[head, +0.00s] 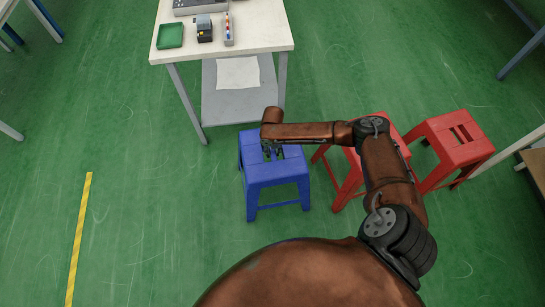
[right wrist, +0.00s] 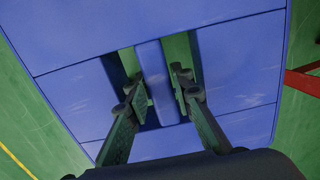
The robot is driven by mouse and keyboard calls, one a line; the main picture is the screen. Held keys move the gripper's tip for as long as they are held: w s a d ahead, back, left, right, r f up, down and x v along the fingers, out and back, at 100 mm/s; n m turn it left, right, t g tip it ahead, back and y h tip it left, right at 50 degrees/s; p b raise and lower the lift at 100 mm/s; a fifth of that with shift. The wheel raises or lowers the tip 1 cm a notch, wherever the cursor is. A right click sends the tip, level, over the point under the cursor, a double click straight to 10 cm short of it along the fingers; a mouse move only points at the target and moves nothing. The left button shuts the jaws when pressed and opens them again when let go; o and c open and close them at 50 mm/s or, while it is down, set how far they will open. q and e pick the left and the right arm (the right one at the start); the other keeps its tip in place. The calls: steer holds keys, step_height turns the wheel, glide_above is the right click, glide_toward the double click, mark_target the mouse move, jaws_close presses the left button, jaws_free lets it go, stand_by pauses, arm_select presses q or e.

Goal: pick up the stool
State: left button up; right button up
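A blue stool (head: 274,173) stands upright on the green floor, in front of the white table. Its seat (right wrist: 90,30) fills most of the right wrist view and has two slots with a bar (right wrist: 160,82) between them. My right gripper (head: 272,150) is above the seat, pointing down at it. In the right wrist view its two fingers (right wrist: 166,96) are apart, one on each side of the bar, at the slots. I cannot tell whether the fingers touch the bar. My left gripper is not in view.
Two red stools (head: 462,140) stand to the right of the blue one, one partly behind my right arm. The white table (head: 263,30) behind holds a green tray (head: 170,36) and small items. A yellow floor line (head: 80,235) runs at left, where the floor is clear.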

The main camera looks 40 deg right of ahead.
jaws_close()
stand_by(0.4)
steer(key=shift+r, duration=0.1)
steer(key=shift+w, duration=0.1)
